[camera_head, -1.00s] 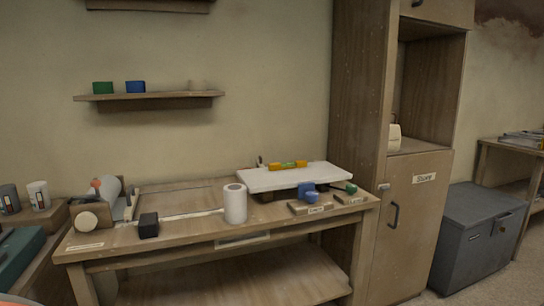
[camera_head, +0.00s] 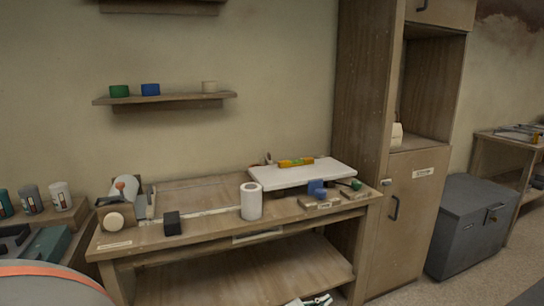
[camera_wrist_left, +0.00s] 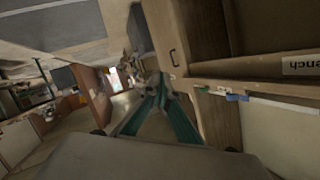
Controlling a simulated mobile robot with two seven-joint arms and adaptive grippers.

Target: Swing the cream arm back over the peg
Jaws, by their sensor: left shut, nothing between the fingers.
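On the left end of the workbench stands a wooden holder with a pale roll (camera_head: 125,188), a small red-orange knob and a round cream disc (camera_head: 114,221) on its front. I cannot make out for sure a cream arm or a peg there; they are too small or hidden. My right gripper is not in view.
The bench (camera_head: 190,233) carries a black block (camera_head: 172,223), a white roll (camera_head: 251,201), and a white board (camera_head: 330,174) with a yellow-green level (camera_head: 296,162). A tall cabinet (camera_head: 413,215) and a grey chest (camera_head: 470,228) stand right.

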